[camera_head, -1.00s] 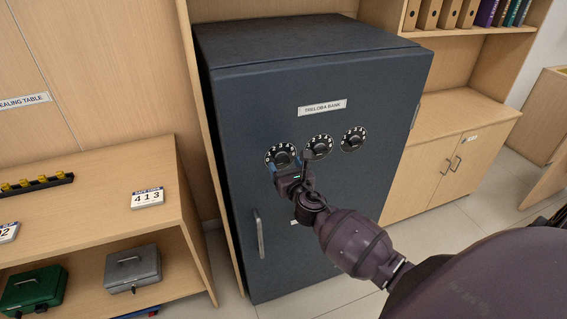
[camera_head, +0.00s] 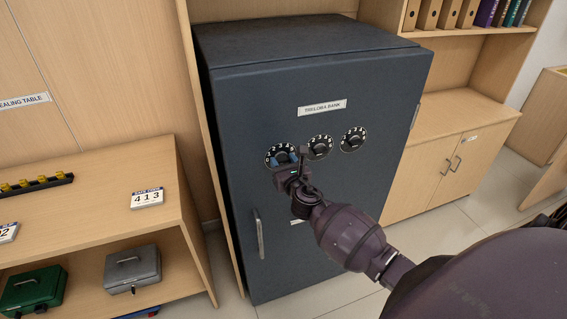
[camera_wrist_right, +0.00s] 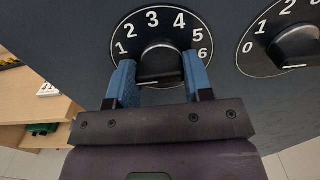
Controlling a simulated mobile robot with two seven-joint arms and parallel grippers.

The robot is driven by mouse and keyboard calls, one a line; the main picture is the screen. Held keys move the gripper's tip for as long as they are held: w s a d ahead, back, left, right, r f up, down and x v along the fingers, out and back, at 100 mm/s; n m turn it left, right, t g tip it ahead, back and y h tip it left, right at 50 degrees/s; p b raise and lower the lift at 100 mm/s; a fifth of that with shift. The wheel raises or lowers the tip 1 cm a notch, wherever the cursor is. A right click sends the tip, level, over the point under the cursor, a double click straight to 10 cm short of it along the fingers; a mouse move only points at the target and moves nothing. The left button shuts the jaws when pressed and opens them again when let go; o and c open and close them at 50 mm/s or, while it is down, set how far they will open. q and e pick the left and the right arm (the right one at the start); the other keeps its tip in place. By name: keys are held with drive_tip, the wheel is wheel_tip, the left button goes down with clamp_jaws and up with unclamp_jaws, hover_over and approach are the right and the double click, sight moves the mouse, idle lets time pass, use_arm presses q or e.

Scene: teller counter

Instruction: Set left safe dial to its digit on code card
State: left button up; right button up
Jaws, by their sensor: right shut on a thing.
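The left safe dial (camera_head: 280,155) is a black round dial with white digits, on the front of the dark safe (camera_head: 340,220). In the right wrist view, the left dial's face (camera_wrist_right: 153,20) shows digits 1 to 6 around its black knob (camera_wrist_right: 160,62). My right gripper (camera_wrist_right: 158,82) has its blue fingers on both sides of this knob, shut on it; it also shows in the head view (camera_head: 285,160). The pointer mark is hard to make out. The code card (camera_head: 147,198) reads 413 and lies on the wooden shelf at left. My left gripper is out of view.
The middle dial (camera_head: 319,146) and right dial (camera_head: 353,139) sit to the right of the left one. The safe's handle (camera_head: 259,233) is below. A grey cash box (camera_head: 132,268) and a green one (camera_head: 34,290) stand on the lower shelf at left.

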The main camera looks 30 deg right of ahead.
drive_tip(key=m+b, duration=0.1)
drive_tip(key=m, duration=1.1)
drive_tip(key=shift+r+m, duration=0.1)
drive_tip(key=shift+m, duration=0.2)
drive_tip(key=m, duration=0.5)
drive_tip(key=shift+d, duration=0.1)
drive_tip(key=m, duration=0.4)
drive_tip(key=shift+p, duration=0.35)
drive_tip(key=shift+m, duration=1)
drive_tip(key=o, duration=0.9)
